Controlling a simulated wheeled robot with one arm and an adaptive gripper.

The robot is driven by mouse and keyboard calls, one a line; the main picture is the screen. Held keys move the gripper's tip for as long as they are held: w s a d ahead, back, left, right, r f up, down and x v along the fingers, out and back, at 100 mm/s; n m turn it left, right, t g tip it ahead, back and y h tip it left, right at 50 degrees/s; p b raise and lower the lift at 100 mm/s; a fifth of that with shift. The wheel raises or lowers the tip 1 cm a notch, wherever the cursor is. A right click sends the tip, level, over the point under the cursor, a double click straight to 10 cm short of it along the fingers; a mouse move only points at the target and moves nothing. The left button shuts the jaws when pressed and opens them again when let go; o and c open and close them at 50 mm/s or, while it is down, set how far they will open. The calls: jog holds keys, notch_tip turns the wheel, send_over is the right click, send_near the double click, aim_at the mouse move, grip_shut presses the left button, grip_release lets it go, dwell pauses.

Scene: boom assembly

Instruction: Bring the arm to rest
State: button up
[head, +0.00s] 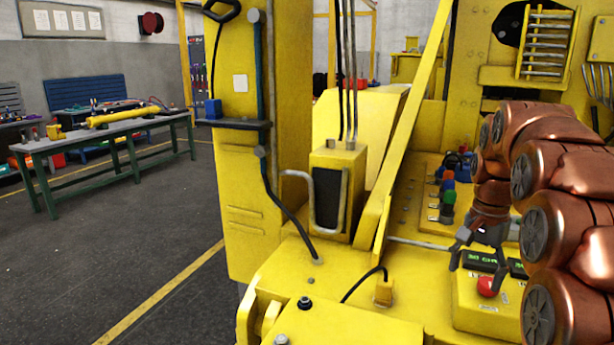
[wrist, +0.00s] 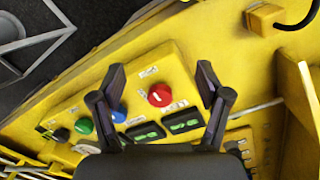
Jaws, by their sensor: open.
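My gripper (head: 477,261) hangs at the end of my copper-coloured arm (head: 560,190), on the right side of the head view. Its fingers point down over a yellow control box (head: 476,311). In the wrist view my gripper (wrist: 161,76) has two dark fingers spread apart with nothing held between them. A red button (wrist: 160,94) shows between the fingers; it also shows in the head view (head: 487,286), below the fingertips. I cannot tell the exact gap between the fingertips and the box.
Green displays (wrist: 186,121) and blue and green knobs (wrist: 84,126) sit on the same panel. A yellow slanted beam (head: 412,130) and a yellow post (head: 243,150) rise left of my arm. A workbench (head: 100,146) stands far left, with open floor before it.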

jog(key=s+a+f+n, duration=0.3)
jog(key=s+a, duration=0.2)
jog(key=s, duration=0.5)
jog(key=s+a+f+n+p, duration=0.1)
jog(key=s+a+f+n, duration=0.2)
jog(key=s, duration=0.8)
jog(key=s+a+f+n+g, duration=0.1)
jog(key=s+a+f+n, duration=0.3)
jog(key=s+a, duration=0.3)
jog(key=s, duration=0.3)
jog(key=shift+s+f+p, duration=0.2)
jog(key=shift+f+p, duration=0.05)
jog(key=shift+p, duration=0.1)
